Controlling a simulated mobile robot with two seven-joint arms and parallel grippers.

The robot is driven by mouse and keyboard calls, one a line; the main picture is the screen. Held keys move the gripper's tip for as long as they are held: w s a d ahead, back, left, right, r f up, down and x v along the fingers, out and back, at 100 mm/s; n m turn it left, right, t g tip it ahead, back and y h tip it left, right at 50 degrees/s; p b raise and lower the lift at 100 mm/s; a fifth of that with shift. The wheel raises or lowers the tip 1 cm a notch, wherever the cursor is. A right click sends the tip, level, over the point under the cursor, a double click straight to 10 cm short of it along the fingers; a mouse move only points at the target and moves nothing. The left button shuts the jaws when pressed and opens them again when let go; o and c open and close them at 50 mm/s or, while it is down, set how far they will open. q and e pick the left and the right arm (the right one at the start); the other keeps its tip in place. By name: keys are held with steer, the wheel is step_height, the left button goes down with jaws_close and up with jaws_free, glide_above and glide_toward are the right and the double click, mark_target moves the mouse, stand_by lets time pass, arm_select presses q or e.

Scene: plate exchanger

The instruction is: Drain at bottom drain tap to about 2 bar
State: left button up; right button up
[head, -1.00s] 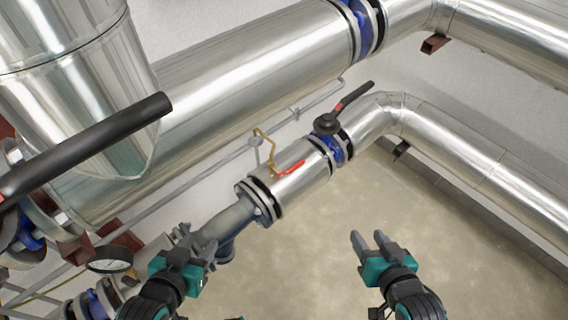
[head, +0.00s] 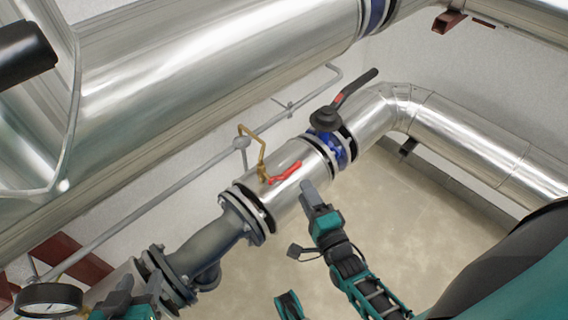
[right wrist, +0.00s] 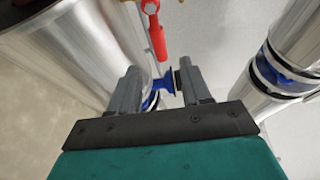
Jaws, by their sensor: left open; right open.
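The drain tap (head: 262,174) is a brass fitting with a bent brass tube and a red lever (head: 285,173), on top of the lower silver pipe. My right gripper (head: 308,190) is beside that pipe, just below and right of the red lever, apart from it as far as I can tell. In the right wrist view the two fingers (right wrist: 160,88) are apart with nothing held, and the red lever (right wrist: 157,38) shows beyond them. My left gripper (head: 150,290) is at the bottom left by the grey flanged pipe, partly cut off and open. A pressure gauge (head: 48,298) is at the lower left; its reading is too small to tell.
A blue valve with a black lever (head: 352,90) sits on the lower pipe right of the tap. A large silver pipe (head: 210,75) runs above, with a thin grey pipe (head: 180,190) below it. Bare floor (head: 410,215) lies at right.

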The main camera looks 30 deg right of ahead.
mark_target(294, 171)
steer(key=w, duration=0.3)
steer(key=w+b, duration=0.1)
steer(key=w, duration=0.2)
steer(key=w+b, duration=0.1)
steer(key=w, duration=0.2)
steer(key=shift+w+d+f, duration=0.1)
steer(key=shift+w+d, duration=0.2)
steer(key=shift+w, duration=0.05)
steer(key=shift+w+b, duration=0.3)
steer(key=shift+w, duration=0.3)
steer(key=shift+c, duration=0.4)
jaws_close()
